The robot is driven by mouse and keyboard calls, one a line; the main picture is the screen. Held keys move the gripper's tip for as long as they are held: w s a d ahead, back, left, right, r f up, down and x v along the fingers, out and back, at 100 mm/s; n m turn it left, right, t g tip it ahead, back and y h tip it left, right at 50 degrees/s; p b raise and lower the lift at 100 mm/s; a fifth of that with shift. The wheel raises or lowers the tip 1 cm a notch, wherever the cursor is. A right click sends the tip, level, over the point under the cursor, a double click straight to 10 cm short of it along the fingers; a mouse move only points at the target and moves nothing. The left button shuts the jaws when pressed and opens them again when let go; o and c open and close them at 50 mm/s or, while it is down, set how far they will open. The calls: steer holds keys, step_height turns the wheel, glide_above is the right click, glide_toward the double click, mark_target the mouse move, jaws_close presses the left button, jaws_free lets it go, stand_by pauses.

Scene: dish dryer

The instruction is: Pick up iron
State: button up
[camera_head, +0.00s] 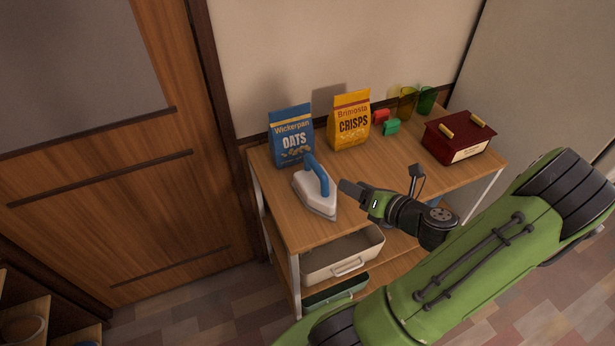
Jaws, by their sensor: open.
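The iron (315,192) stands on the left part of the wooden table top, with a pale body and a blue handle (317,172) on top. Its pointed end faces the table's front edge. My gripper (347,187) is just right of the iron and points left toward it. A small gap shows between the gripper's tip and the iron. The gripper is open and nothing shows in it. The finger spacing is hard to make out at this size.
A blue oats bag (291,137) stands close behind the iron, with a yellow crisps bag (349,120) to its right. Small red and green blocks (391,127), two glasses (407,102) and a dark red box (458,138) are farther right. A white bin (343,254) sits below the table top (270,183).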

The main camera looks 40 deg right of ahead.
mark_target(324, 173)
steer(key=b+x, duration=0.1)
steer(key=x, duration=0.6)
steer(key=b+x, duration=0.1)
steer(key=x, duration=0.6)
steer(key=shift+w+f+b, duration=0.3)
steer(key=shift+f+b, duration=0.05)
steer(key=shift+s+r, duration=0.1)
steer(key=shift+s, duration=0.05)
steer(key=shift+c, duration=0.5)
jaws_close()
